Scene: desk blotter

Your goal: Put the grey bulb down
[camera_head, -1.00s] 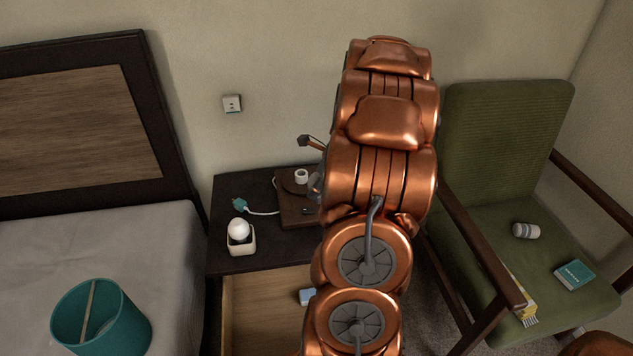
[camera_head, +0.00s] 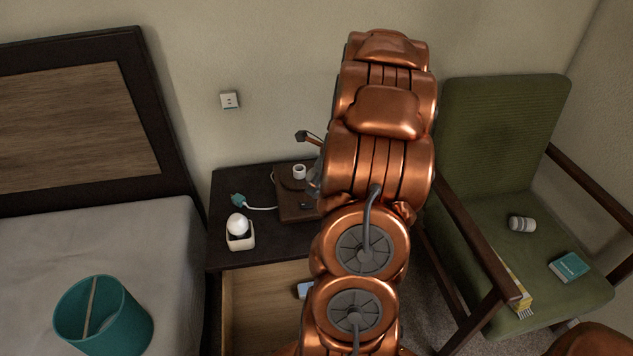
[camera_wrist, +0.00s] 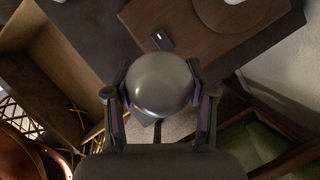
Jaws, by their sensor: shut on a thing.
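The grey bulb (camera_wrist: 159,84) is round and shiny in the middle of the wrist view. My gripper (camera_wrist: 159,76) is shut on it, one finger on each side. The bulb is seen against the edge of the brown board (camera_wrist: 262,22) and the floor beyond; its height above them is hard to judge. In the head view my copper arm hides most of the gripper, and I cannot make out the bulb clearly there.
A green armchair (camera_head: 497,130) stands to the right.

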